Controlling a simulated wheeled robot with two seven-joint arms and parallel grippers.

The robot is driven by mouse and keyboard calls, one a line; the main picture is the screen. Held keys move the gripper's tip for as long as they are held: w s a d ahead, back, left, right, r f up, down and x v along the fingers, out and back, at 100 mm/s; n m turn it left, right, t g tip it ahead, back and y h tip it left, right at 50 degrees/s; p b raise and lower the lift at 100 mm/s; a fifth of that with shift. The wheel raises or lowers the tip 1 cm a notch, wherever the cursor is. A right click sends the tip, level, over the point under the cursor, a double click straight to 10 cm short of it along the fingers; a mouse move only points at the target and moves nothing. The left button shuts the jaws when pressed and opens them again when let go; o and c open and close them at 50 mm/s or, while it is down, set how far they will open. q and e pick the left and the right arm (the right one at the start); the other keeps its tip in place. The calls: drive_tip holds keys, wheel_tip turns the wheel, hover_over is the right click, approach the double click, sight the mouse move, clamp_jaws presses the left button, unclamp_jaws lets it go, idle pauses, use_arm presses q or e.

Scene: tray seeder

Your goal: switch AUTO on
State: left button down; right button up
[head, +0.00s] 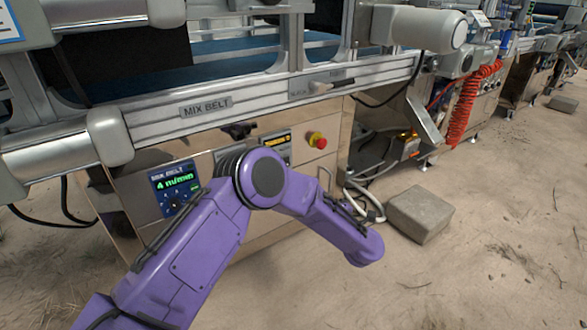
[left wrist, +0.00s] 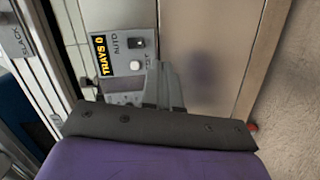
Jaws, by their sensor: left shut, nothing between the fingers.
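The AUTO switch (left wrist: 137,43) is a small dark switch on a grey panel (left wrist: 119,33), beside a yellow-on-black display (left wrist: 102,55) reading TRAYS 0. A white button (left wrist: 135,65) sits just below it in the left wrist view. I cannot tell the switch's position. My left gripper (left wrist: 160,86) is shut and empty; its fingertips appear just below the white button, and contact cannot be told. In the head view my purple left arm covers part of the panel, and the gripper is hidden. My right gripper is not in view.
In the head view a red stop button (head: 317,140) is right of the panel and a dark knob (head: 238,130) above it. A blue MIX BELT display (head: 175,188) is at left. A concrete block (head: 420,213) lies on the sandy floor at right, by loose cables.

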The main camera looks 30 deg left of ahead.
use_arm(q)
drive_tip(key=r+n+g, duration=0.2)
drive_tip(key=r, duration=0.1)
drive_tip(key=w+a+r+n+y, duration=0.1)
drive_tip(key=n, duration=0.1)
drive_tip(key=shift+r+g, duration=0.2)
drive_tip(key=shift+g, duration=0.2)
drive_tip(key=b+x, duration=0.5)
drive_tip(key=x, duration=0.9)
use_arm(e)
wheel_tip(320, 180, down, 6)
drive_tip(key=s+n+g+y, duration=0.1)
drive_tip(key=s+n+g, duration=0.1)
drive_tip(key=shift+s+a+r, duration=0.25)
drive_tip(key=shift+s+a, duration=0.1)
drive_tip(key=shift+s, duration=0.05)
use_arm(q)
drive_tip(key=shift+r, duration=0.1)
